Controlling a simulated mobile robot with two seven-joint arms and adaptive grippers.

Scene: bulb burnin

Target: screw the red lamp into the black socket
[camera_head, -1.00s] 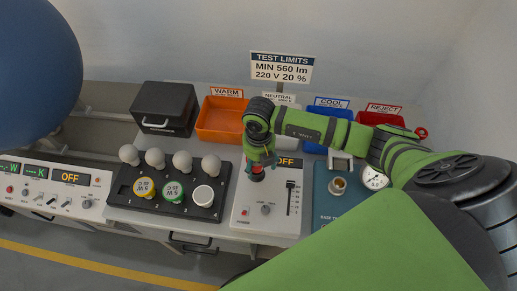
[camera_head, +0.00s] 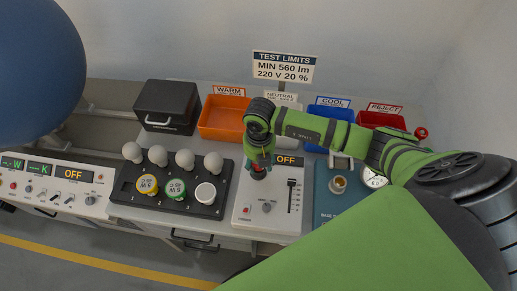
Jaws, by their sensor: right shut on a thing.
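My right gripper (camera_head: 260,159) points down over the white test panel (camera_head: 248,219). It is shut on the red lamp (camera_head: 258,168), of which only a small red part shows below the fingers. The black socket (camera_head: 258,176) is a dark spot on the panel right under the lamp, mostly hidden by the gripper and lamp. The lamp looks upright and at the socket, but I cannot tell how deep it sits. My left gripper is not in view.
Left of the panel, a black tray (camera_head: 125,190) holds several white bulbs and round colored caps. An orange bin (camera_head: 222,132) and a blue bin (camera_head: 333,113) stand behind. A teal plate (camera_head: 325,205) with a brass socket (camera_head: 338,184) lies right. A blue round shape (camera_head: 40,70) blocks the upper left.

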